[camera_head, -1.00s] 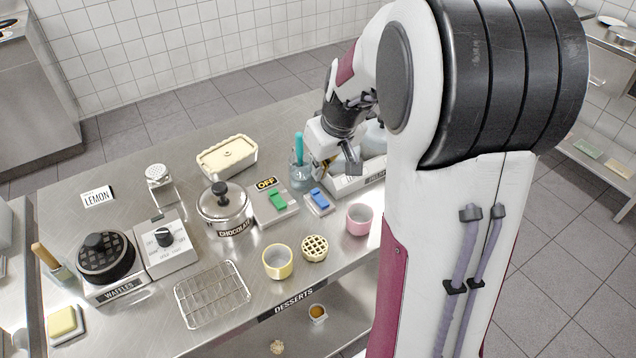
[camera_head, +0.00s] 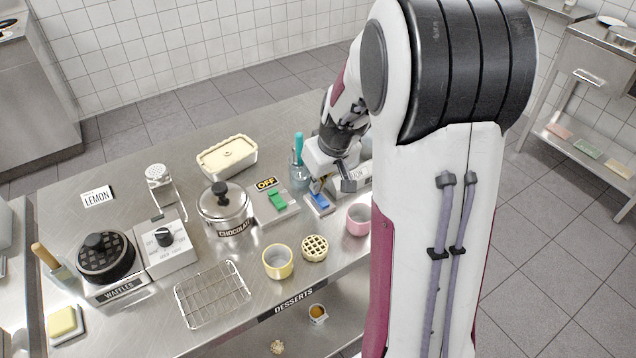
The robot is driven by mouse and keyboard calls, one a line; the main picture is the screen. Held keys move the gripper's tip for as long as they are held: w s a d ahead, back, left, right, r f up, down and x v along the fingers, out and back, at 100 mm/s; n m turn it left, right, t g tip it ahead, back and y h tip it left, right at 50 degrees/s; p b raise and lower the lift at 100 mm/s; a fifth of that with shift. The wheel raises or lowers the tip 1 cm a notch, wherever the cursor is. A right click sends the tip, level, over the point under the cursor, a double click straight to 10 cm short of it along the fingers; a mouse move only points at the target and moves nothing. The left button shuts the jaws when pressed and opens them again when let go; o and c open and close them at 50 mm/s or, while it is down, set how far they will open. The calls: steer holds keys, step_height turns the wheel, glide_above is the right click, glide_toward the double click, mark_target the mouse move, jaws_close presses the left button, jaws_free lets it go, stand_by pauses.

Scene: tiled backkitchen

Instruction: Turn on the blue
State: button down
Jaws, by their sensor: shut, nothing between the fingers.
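The blue switch (camera_head: 320,202) is a small rocker on a grey base, on the steel table right of the green switch. My gripper (camera_head: 317,188) is shut and empty, with its tips down at the blue switch's far end. I cannot tell whether they touch it. The gripper partly covers the far end of the blue switch.
A pink cup (camera_head: 358,219) stands just right of the blue switch. A glass with a teal-handled tool (camera_head: 298,165) stands behind it. A chocolate pot (camera_head: 224,209) is to the left.

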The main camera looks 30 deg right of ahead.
mark_target(327, 205)
steer(key=shift+w, duration=0.1)
steer(key=shift+w+f+g, duration=0.3)
steer(key=shift+f+g, duration=0.15)
steer(key=shift+g, duration=0.25)
steer(key=shift+s, duration=0.3)
steer(key=shift+s+r, duration=0.1)
steer(key=shift+s, duration=0.3)
steer(key=shift+s, duration=0.2)
steer(key=shift+r, duration=0.15)
steer(key=v, duration=1.1)
steer(key=shift+r, duration=0.4)
stand_by(0.4)
